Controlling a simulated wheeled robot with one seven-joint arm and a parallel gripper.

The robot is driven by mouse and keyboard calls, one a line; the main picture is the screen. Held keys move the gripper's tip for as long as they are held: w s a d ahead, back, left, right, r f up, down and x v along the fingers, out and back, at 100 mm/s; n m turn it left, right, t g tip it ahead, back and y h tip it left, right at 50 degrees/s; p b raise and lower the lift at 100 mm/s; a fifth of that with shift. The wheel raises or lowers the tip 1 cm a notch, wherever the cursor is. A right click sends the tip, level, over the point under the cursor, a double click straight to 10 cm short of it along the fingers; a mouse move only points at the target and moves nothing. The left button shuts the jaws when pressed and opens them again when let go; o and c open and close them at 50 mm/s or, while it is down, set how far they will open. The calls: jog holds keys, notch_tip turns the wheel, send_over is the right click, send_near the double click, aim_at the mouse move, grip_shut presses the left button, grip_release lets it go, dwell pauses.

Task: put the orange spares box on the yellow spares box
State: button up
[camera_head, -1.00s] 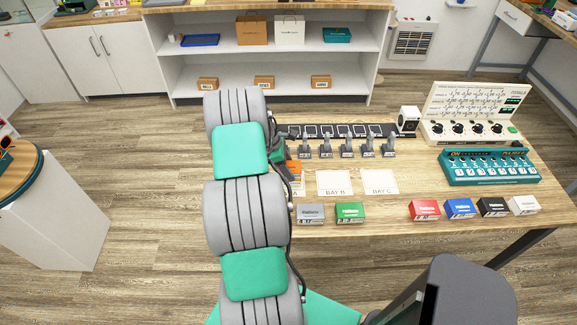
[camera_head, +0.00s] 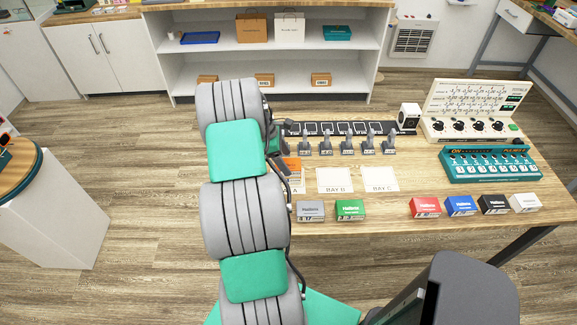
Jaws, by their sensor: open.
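The orange spares box (camera_head: 293,169) shows in the head view just right of my arm, at the BAY A card (camera_head: 302,186). My arm covers its left side, and I cannot tell what lies directly under it. I do not make out the yellow spares box; it may be hidden behind my arm or the orange box. My gripper (camera_head: 283,143) is mostly hidden by my arm; a dark and teal part of it shows just above and behind the orange box. It is open and appears apart from the box.
BAY B (camera_head: 335,180) and BAY C (camera_head: 380,180) cards are bare. Grey (camera_head: 311,210), green (camera_head: 350,210), red (camera_head: 425,207), blue (camera_head: 461,206), black and white boxes line the table's front. Several grey levers (camera_head: 347,144) stand behind the cards. A teal console (camera_head: 490,164) is at right.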

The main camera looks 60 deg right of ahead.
jog(key=v, duration=0.9)
jog(key=w+a+r+m+t, duration=0.1)
jog(key=w+a+r, duration=0.3)
jog(key=a, duration=0.3)
jog(key=w+a+r+t+h, duration=0.1)
jog(key=w+a+r+t, duration=0.2)
jog(key=a, duration=0.4)
jog(key=w+a+r+m, duration=0.1)
jog(key=w+a+r, duration=0.3)
jog(key=w+a, duration=0.15)
jog(key=s+a+r+m+t+y, duration=0.1)
jog(key=s+a+t, duration=0.1)
jog(key=a, duration=1.1)
jog(key=s+a+r+m+t+y, duration=0.1)
jog(key=s+a, duration=0.3)
jog(key=a, duration=1)
jog(key=shift+s+a+m+t+y+b, duration=0.2)
jog(key=shift+a+m+t+y+b, duration=0.15)
jog(key=shift+m+t+y, duration=0.2)
jog(key=shift+c, duration=0.4)
